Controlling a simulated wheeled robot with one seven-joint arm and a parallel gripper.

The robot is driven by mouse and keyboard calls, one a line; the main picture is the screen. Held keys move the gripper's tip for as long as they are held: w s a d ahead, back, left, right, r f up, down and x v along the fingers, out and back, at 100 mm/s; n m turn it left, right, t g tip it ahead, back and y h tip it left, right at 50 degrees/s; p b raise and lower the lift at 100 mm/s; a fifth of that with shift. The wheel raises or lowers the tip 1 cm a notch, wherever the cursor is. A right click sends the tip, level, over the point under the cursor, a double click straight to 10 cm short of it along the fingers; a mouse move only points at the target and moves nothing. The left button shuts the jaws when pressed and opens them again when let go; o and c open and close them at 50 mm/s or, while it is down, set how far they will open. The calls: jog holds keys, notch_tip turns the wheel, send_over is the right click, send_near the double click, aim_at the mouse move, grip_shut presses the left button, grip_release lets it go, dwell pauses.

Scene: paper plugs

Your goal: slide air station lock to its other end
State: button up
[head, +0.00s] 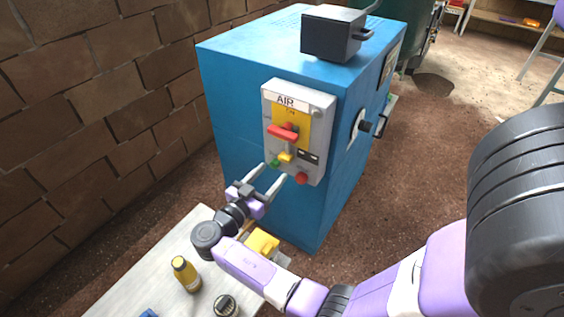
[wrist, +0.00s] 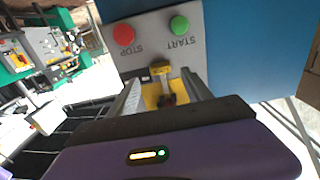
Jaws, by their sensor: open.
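The air station panel (head: 319,108) is a grey plate labelled AIR on the blue cabinet's front. A small yellow lock (head: 286,157) sits low on it, below a red handle (head: 283,132) on a yellow backing. In the wrist view, which is upside down, the yellow lock (wrist: 161,69) appears between my fingers, with the red handle (wrist: 168,98) partly hidden nearer my gripper body. My gripper (head: 273,171) is open and empty, its fingertips near the panel's lower part. I cannot tell whether they touch anything.
A green START button (wrist: 179,24) and red STOP button (wrist: 123,34) lie close to the lock. The blue cabinet (head: 240,90) carries a dark box (head: 333,33). A light bench (head: 150,262) holds a yellow bottle (head: 185,272). A brick wall (head: 90,120) stands left.

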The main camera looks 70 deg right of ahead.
aim_at(283, 161)
jog(key=x, duration=0.6)
jog(key=shift+d+p, duration=0.35)
jog(key=shift+p, duration=0.05)
grip_shut()
dwell(1.0)
